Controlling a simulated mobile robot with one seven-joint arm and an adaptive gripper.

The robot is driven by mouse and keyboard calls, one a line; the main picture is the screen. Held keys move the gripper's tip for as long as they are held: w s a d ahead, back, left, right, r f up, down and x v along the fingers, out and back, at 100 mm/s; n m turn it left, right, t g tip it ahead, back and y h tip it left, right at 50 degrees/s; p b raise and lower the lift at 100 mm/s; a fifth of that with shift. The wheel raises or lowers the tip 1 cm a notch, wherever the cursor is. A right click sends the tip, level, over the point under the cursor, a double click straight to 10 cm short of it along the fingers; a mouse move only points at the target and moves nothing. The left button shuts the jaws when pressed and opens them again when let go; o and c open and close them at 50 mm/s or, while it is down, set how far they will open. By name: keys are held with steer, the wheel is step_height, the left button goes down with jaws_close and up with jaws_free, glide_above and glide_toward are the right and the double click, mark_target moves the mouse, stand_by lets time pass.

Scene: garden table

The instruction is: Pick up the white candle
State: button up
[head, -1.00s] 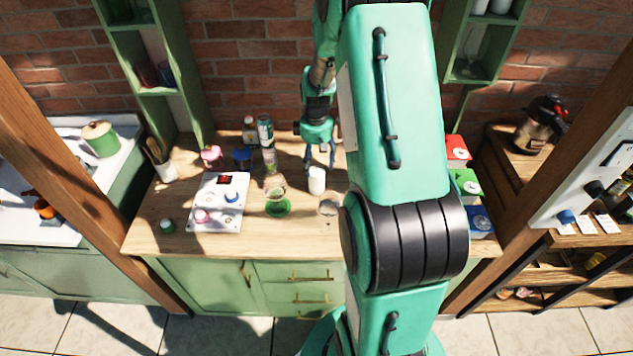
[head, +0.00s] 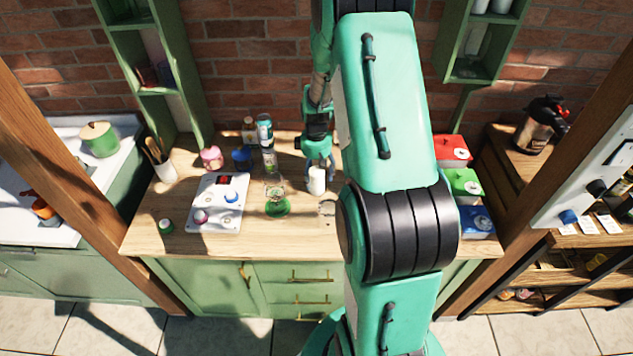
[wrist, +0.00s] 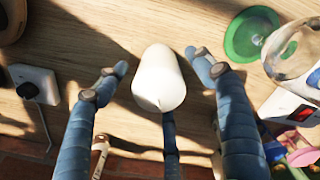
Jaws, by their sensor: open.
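The white candle (head: 317,181) stands upright on the wooden table (head: 180,240), right of the green-based glass. In the wrist view the candle (wrist: 158,80) is a white cylinder between the blue fingers of my gripper (wrist: 160,75). The fingers are spread, with a visible gap on the left and right sides of the candle. A third finger shows behind its lower end, and I cannot tell whether it touches. In the head view my gripper (head: 318,165) is just behind and around the candle's top.
A glass on a green base (head: 277,203) stands left of the candle. A white panel with knobs (head: 218,203) lies farther left. Bottles and a can (head: 265,130) stand behind. Red, green and blue boxes (head: 466,186) are at the right.

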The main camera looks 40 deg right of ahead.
mark_target(316, 169)
steer(key=shift+f+b, duration=0.35)
steer(key=shift+f, duration=1.85)
steer(key=shift+c, duration=0.5)
steer(key=c, duration=1.4)
steer(key=shift+o, duration=0.2)
steer(key=shift+r, duration=0.15)
step_height(316, 169, up, 10)
steer(key=shift+f+p, duration=0.1)
steer(key=shift+p, duration=0.65)
